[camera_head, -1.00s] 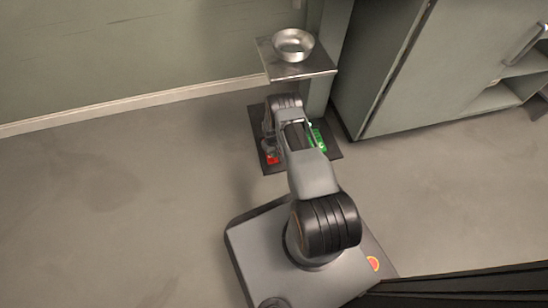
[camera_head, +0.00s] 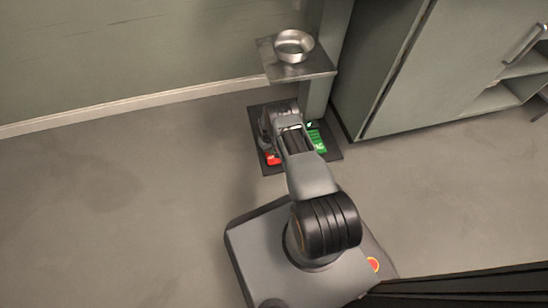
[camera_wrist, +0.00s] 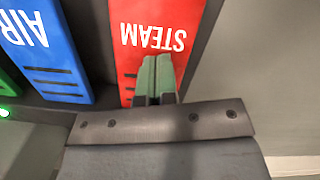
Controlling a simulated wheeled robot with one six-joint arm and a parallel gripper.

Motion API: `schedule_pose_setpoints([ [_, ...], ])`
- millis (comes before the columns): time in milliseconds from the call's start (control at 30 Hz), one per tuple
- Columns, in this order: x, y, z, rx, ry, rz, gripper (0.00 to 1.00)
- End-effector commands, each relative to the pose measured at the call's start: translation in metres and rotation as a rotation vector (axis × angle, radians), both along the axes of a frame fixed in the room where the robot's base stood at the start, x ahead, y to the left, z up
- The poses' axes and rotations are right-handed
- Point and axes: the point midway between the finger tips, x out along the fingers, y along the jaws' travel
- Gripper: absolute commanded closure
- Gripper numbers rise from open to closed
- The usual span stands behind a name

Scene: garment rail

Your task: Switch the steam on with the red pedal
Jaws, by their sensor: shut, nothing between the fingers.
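The red pedal (camera_wrist: 158,25), marked STEAM, fills the top middle of the wrist view. Its red end also shows left of my arm in the head view (camera_head: 273,159). My gripper (camera_wrist: 155,62) is shut and empty. Its green fingertips lie over the red pedal, just below the lettering in the wrist view. I cannot tell whether they touch it. In the head view my arm hides most of the pedal area.
A blue pedal (camera_wrist: 42,45) marked AIR lies left of the red one, with a green pedal (camera_head: 317,141) beyond it. They are on a dark floor plate (camera_head: 259,112). Above stands a shelf (camera_head: 318,67) with a metal bowl (camera_head: 294,45). A cabinet (camera_head: 400,90) is at the right.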

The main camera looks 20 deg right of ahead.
Motion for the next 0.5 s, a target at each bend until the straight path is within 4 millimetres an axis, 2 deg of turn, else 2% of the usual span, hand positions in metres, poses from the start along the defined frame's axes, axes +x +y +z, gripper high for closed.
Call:
schedule_pose_setpoints([
  [300,0.000,0.000,0.002,0.000,0.001,0.000,1.00],
  [500,0.003,0.000,0.029,0.000,-0.001,0.000,1.00],
])
